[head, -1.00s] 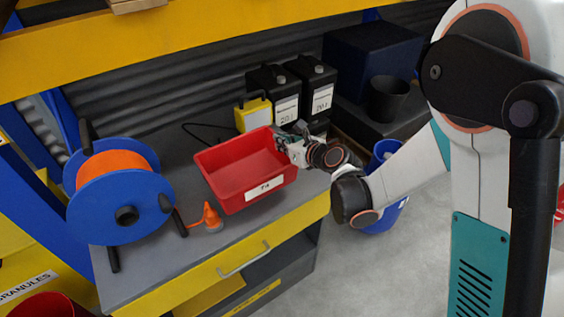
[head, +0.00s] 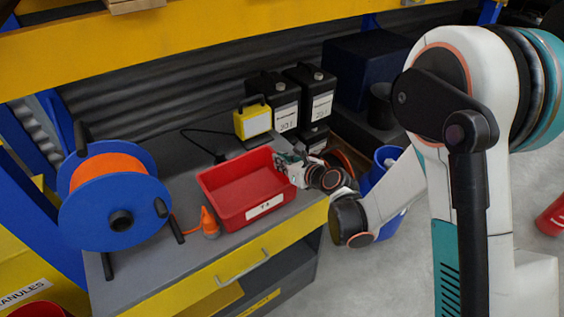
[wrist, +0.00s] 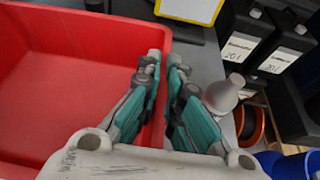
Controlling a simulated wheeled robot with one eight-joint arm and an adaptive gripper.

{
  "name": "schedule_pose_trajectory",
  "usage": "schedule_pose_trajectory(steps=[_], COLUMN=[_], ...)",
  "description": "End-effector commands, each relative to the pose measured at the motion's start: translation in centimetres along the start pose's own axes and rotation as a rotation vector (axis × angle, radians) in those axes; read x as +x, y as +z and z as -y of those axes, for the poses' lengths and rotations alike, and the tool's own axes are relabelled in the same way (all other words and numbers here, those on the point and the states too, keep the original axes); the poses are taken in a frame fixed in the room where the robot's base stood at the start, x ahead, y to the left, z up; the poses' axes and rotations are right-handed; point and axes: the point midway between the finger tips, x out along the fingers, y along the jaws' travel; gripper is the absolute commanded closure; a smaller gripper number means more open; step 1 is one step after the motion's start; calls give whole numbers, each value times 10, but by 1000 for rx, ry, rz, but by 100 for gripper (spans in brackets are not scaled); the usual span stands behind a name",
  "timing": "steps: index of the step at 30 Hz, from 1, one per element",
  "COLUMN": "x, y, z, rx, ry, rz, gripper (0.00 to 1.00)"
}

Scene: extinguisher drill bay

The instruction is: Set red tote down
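The red tote (head: 240,213) is level over the grey bench top (head: 190,262), between the cable reel and the black canisters, with a white label on its front. It looks down on the bench top; a small gap under it cannot be ruled out. It is empty as far as I see. My gripper (head: 283,161) is at its right wall. In the wrist view the tote (wrist: 65,50) fills the left side, and the two teal fingers of my gripper (wrist: 166,65) are closed on either side of its rim.
A yellow-framed lamp (head: 253,122) and black canisters (head: 275,100) stand behind. A blue bin (head: 384,165) is on the floor to the right.

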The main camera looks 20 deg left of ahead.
Motion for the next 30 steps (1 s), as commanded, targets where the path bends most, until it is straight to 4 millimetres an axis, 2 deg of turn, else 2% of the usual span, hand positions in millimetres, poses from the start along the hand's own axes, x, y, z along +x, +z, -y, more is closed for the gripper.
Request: schedule_pose_trajectory(steps=[14,17,30], x=[-2,-14,-99], y=[4,5,2], z=[0,1,0], rx=[0,2,2], ry=[0,-1,-2], rz=[0,0,0], gripper=[75,75,75])
